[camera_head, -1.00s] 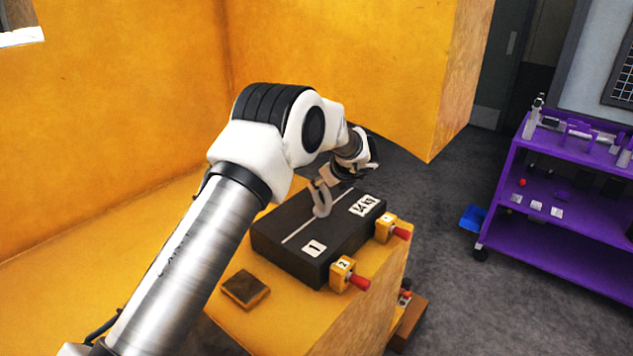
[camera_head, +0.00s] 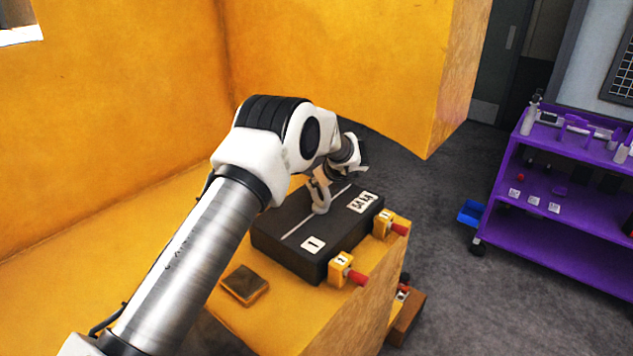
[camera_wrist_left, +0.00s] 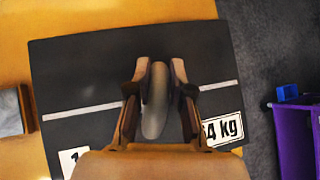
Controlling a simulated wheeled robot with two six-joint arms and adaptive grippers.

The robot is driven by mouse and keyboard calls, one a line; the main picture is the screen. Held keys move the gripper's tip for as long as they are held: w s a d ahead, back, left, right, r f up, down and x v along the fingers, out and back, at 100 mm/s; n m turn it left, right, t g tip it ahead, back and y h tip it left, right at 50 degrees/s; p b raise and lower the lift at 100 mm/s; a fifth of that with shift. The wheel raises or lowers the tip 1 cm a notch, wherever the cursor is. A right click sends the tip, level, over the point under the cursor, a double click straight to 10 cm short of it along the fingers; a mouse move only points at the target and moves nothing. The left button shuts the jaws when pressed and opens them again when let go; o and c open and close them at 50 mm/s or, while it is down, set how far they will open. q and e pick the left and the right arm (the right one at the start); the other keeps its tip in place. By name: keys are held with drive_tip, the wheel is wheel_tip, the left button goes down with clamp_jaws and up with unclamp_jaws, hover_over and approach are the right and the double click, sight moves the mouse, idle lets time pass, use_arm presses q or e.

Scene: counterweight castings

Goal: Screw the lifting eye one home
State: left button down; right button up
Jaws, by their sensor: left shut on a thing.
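The lifting eye (camera_head: 321,204) is a pale grey ring standing upright on the top of a black casting (camera_head: 290,262). The casting bears a white line, a "1" label and a weight label ending in "4 kg". My left gripper (camera_head: 320,184) reaches down over the eye and is shut on it. In the left wrist view the eye (camera_wrist_left: 156,104) shows edge-on between the two fingers of my left gripper (camera_wrist_left: 160,82), over the white line. The eye's shank and its seat in the casting are hidden. My right gripper is not in view.
The casting sits on a yellow block (camera_head: 345,318) with two yellow clamps, one (camera_head: 341,268) labelled 2 and another (camera_head: 385,225), both with red ends. A small dark brown plate (camera_head: 245,285) lies beside the casting. A purple cart (camera_head: 550,232) and blue bin (camera_head: 470,213) stand right.

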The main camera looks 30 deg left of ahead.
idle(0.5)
use_arm(q)
drive_tip(key=m+b, duration=0.1)
drive_tip(key=m+t+h+b, duration=0.1)
drive_tip(key=b, duration=0.1)
drive_tip(key=m+t+b, duration=0.1)
drive_tip(key=b, duration=0.1)
drive_tip(key=shift+w+d+f, duration=0.1)
drive_tip(key=shift+w+f, duration=0.1)
drive_tip(key=shift+w, duration=0.05)
drive_tip(key=shift+w+r+m+t+h+b, duration=0.1)
drive_tip(key=shift+r+m+t+h+b, duration=0.05)
drive_tip(key=shift+m+t+h+b, duration=0.65)
drive_tip(key=shift+d+r+m+h, duration=0.15)
drive_tip(key=shift+m+h, duration=0.35)
drive_tip(key=shift+m, duration=0.5)
drive_tip(key=shift+w+d+r+m+t+h+p, duration=0.1)
drive_tip(key=shift+w+r+m+t+h+p, duration=0.1)
drive_tip(key=shift+m+t+h+p, duration=0.6)
drive_tip(key=m+h+p, duration=0.1)
drive_tip(key=m+p, duration=0.1)
drive_tip(key=p, duration=0.2)
drive_tip(key=m+h+p, duration=0.2)
drive_tip(key=m+p, duration=0.1)
drive_tip(key=p, duration=0.1)
drive_tip(key=shift+w+d+r, duration=0.1)
drive_tip(key=shift+d, duration=0.3)
drive_tip(key=shift+m+h+p, duration=0.4)
drive_tip(key=shift+p, duration=0.2)
drive_tip(key=shift+f, duration=0.25)
